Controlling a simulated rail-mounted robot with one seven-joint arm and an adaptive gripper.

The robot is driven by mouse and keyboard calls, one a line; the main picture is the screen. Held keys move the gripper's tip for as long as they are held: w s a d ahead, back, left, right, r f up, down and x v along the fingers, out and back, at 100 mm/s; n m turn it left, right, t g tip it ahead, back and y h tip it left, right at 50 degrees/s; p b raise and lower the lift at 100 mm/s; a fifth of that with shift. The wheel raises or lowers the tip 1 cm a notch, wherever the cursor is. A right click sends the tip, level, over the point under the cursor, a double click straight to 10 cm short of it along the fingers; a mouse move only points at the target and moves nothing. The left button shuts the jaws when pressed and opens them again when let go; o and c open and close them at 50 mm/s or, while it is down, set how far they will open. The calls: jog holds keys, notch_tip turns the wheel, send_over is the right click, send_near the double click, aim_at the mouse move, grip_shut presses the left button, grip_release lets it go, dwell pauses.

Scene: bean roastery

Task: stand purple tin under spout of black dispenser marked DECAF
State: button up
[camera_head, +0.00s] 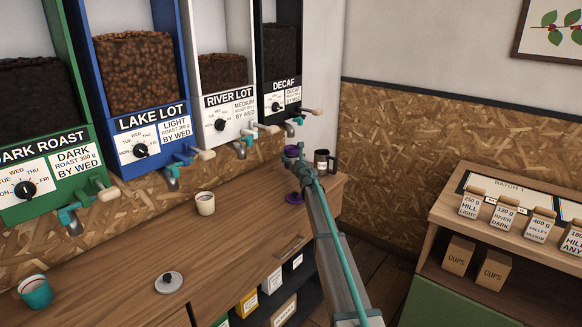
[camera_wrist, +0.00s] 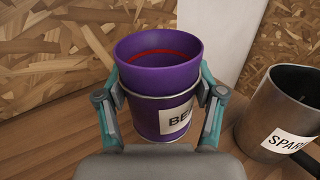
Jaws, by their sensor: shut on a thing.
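The purple tin (camera_wrist: 155,55) is open at the top, with a red line inside and a white label partly reading "BE". My gripper (camera_wrist: 160,98) is shut on its sides and the tin looks upright. In the head view the tin (camera_head: 291,151) is mostly hidden behind my gripper (camera_head: 304,168) at the counter's far end. The black dispenser marked DECAF (camera_head: 283,86) hangs on the wall, and its spout (camera_head: 290,130) shows just above the tin in the picture. I cannot tell whether the tin is exactly below the spout or touching the counter.
A dark metal mug (camera_wrist: 280,118) stands close to the right of the tin. A purple lid (camera_head: 294,198) lies on the counter (camera_head: 230,235) nearer me. Other dispensers line the wall.

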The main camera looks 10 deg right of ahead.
notch_tip(320, 180, down, 4)
jog(key=shift+r+b, duration=0.15)
jog(key=shift+b, duration=0.5)
jog(key=shift+w+a+f, duration=0.15)
jog(key=shift+f, duration=0.15)
jog(key=shift+f, duration=0.2)
jog(key=o, duration=1.2)
jog(key=shift+r, duration=0.1)
